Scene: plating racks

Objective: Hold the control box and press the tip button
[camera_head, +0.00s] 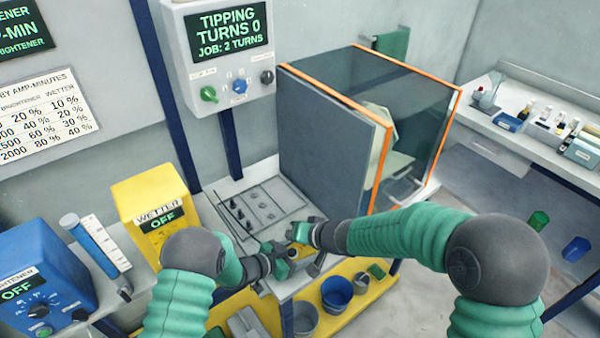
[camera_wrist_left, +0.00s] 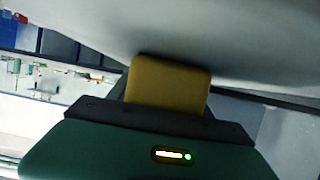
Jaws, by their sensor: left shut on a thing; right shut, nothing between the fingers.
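My left gripper (camera_head: 284,262) is shut on a yellow block, which I take to be the control box (camera_wrist_left: 168,84). In the left wrist view the box stands up from between the fingers, and only a plain side shows. In the head view the grippers and the right arm hide most of it. My right gripper (camera_head: 294,240) is shut and empty, close beside the left one, above the front edge of the bench. I cannot tell whether it touches the box. The tip button cannot be made out in either view.
A wall panel (camera_head: 182,50) reads "TIPPING TURNS 0, JOB: 2 TURNS". A grey cabinet with orange-edged glass (camera_head: 420,110) stands behind the right arm. A yellow wetter box (camera_head: 150,190) and a blue brightener box (camera_head: 30,270) stand left. Buckets (camera_head: 337,292) sit on a low yellow shelf.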

